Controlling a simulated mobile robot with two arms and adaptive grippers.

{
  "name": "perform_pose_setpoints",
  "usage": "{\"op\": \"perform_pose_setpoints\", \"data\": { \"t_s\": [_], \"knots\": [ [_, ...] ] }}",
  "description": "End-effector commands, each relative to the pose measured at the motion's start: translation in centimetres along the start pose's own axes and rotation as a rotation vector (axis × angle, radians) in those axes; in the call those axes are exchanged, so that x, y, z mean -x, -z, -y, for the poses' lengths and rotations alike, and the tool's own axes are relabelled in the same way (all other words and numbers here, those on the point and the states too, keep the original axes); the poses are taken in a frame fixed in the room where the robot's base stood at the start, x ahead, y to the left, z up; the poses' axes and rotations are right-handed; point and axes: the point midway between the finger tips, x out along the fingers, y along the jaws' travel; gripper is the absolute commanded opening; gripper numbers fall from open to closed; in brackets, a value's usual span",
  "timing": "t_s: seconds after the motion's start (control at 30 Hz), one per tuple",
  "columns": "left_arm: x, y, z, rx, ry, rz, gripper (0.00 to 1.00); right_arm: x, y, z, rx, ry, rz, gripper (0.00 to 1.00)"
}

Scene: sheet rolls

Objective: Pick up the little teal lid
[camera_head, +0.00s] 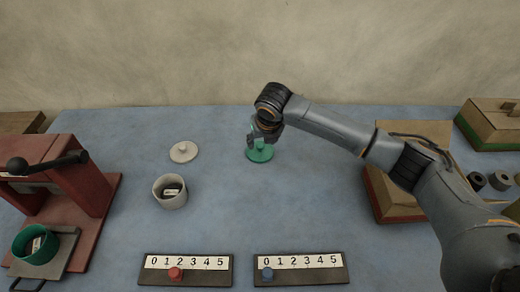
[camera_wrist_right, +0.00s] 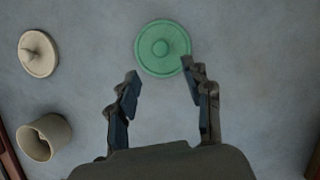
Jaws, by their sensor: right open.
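The little teal lid (camera_head: 261,152) lies flat on the blue table, a round disc with a knob in its middle. In the right wrist view the teal lid (camera_wrist_right: 162,47) is at the top centre, just beyond the fingertips. My right gripper (camera_head: 255,136) is above the lid in the head view and hides part of its far left side. In the right wrist view my right gripper (camera_wrist_right: 162,78) is open with nothing between its fingers. The right fingertip overlaps the lid's edge in the picture; I cannot tell whether they touch. My left gripper is not in view.
A cream lid (camera_head: 184,151) and a cream cup (camera_head: 170,191) stand left of the teal lid. A red press (camera_head: 75,180) with a teal cup (camera_head: 36,245) is at far left. Two number scales (camera_head: 188,270) lie in front. Wooden boxes (camera_head: 392,200) are at right.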

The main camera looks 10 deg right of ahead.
Motion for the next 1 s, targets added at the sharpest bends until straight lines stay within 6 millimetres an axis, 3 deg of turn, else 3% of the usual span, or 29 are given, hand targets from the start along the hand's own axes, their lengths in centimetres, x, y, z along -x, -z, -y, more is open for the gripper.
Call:
{"op": "perform_pose_setpoints", "data": {
  "t_s": [0.23,0.53,0.87,1.0],
  "knots": [
    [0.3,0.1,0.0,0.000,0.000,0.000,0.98,-1.6,-0.3,0.1,-0.002,0.001,0.000,0.50],
    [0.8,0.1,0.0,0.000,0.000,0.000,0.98,-5.3,-0.8,0.4,-0.002,0.002,-0.002,0.50],
    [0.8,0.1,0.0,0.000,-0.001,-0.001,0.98,-6.0,-0.9,0.4,0.001,0.001,0.001,0.50],
    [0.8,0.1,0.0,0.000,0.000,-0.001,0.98,-6.0,-0.9,0.4,0.000,0.001,0.001,0.24]
  ]
}}
